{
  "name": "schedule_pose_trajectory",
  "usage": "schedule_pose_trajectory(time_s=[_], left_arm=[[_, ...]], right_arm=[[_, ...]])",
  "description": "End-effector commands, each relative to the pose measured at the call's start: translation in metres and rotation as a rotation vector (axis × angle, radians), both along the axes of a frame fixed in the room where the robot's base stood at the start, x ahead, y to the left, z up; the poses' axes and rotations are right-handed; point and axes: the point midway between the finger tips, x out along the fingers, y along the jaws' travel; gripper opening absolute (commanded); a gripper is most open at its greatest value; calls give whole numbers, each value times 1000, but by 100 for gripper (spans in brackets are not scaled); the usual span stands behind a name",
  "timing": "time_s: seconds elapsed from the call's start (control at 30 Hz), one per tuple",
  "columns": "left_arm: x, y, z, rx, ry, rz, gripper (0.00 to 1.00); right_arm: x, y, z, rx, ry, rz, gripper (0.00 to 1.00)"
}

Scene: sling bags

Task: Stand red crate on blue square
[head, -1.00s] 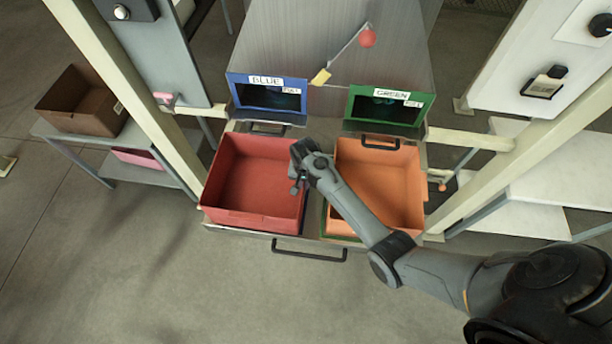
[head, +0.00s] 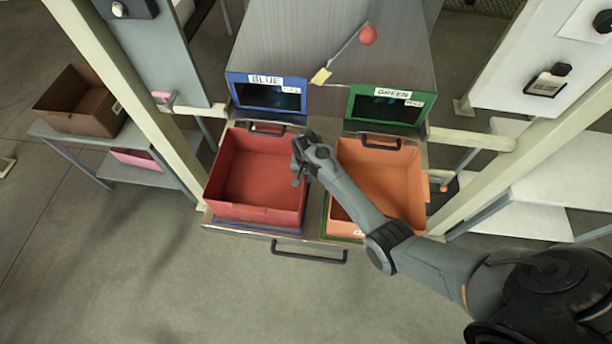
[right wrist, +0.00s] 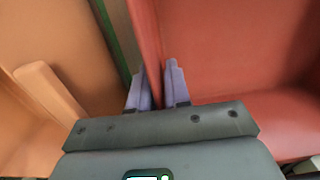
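The red crate (head: 255,170) is upright and empty on the left half of the pull-out shelf, in front of the BLUE sign. A strip of the blue square (head: 262,228) shows along its front edge; the crate hides the rest, and I cannot tell whether it touches the square. My right gripper (head: 297,165) is at the crate's right wall. In the right wrist view its fingers (right wrist: 158,92) straddle the red wall (right wrist: 150,50) and appear shut on it. My left gripper is not in view.
An orange crate (head: 385,180) stands close to the right on the green-edged square, under my right arm. BLUE (head: 267,92) and GREEN (head: 390,104) framed panels stand behind. Posts flank the shelf. A brown box (head: 80,103) sits on a side rack at left.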

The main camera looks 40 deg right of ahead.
Motion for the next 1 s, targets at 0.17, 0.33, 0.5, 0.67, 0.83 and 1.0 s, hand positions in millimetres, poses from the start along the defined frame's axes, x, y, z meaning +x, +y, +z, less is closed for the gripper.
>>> schedule_pose_trajectory(time_s=[0.17, 0.33, 0.5, 0.67, 0.83, 1.0], left_arm=[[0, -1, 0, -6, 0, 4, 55], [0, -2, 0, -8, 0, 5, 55], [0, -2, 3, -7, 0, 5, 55], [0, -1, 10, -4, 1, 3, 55], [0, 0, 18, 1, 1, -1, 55], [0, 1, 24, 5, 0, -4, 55]], right_arm=[[0, 0, 0, 0, 0, 0, 34], [0, 0, 0, 0, 0, 0, 34], [0, 0, 8, 0, -1, 0, 34], [1, 0, 29, -1, -3, 0, 34], [1, 0, 60, -1, -3, -1, 34], [0, 0, 89, -1, -2, 0, 34]])
